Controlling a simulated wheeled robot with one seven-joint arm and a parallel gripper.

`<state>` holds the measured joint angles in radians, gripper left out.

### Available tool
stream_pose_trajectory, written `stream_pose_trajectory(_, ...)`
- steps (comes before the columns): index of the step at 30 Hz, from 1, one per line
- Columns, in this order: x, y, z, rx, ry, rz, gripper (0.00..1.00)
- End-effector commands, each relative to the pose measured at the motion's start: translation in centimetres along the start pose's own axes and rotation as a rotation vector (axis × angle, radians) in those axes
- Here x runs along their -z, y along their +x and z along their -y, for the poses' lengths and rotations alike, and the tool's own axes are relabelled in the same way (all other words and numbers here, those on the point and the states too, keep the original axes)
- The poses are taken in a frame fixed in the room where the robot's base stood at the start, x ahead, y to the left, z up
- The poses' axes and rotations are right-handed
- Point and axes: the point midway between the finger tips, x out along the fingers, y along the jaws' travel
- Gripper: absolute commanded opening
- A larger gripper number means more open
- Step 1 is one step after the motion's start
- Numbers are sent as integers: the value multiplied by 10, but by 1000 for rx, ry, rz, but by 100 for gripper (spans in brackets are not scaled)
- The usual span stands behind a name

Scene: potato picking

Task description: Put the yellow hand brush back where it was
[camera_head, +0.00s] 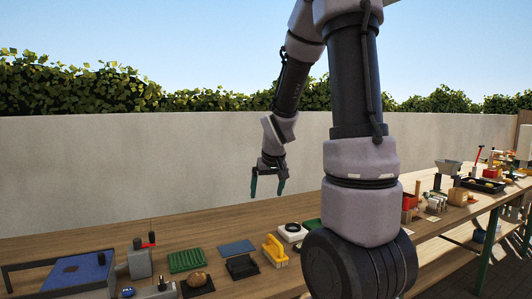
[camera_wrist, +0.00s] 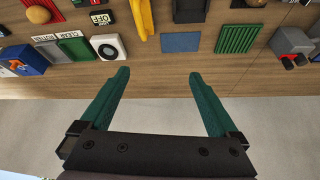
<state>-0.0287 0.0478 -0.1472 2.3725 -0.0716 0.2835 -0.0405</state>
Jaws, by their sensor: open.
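The yellow hand brush (camera_head: 274,250) rests on the wooden table, its yellow handle arched over a pale base. It stands between a black tray and a white device. In the wrist view, part of the yellow brush (camera_wrist: 146,22) shows at the top, cut off by the frame edge. My gripper (camera_head: 267,190) is open and empty, held above the table toward the wall side, apart from the brush. In the wrist view the green fingers of my gripper (camera_wrist: 158,76) are spread wide with nothing between them.
A blue pad (camera_head: 237,247), a black tray (camera_head: 242,266), a green ribbed mat (camera_head: 186,261) and a white device with a black ring (camera_head: 291,231) surround the brush. A potato (camera_head: 198,278) lies further left. The wall (camera_head: 130,170) runs behind the table. My arm hides part of the table.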

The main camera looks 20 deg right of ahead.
Motion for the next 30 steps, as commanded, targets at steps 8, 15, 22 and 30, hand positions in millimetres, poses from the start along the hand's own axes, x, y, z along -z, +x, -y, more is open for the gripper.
stream_pose_trajectory(8,-31,-138,32,124,159,-57,96)
stream_pose_trajectory(15,-83,-218,53,222,243,-80,96)
stream_pose_trajectory(22,-108,-244,62,259,271,-80,96)
stream_pose_trajectory(30,-109,-244,62,261,272,-79,96)
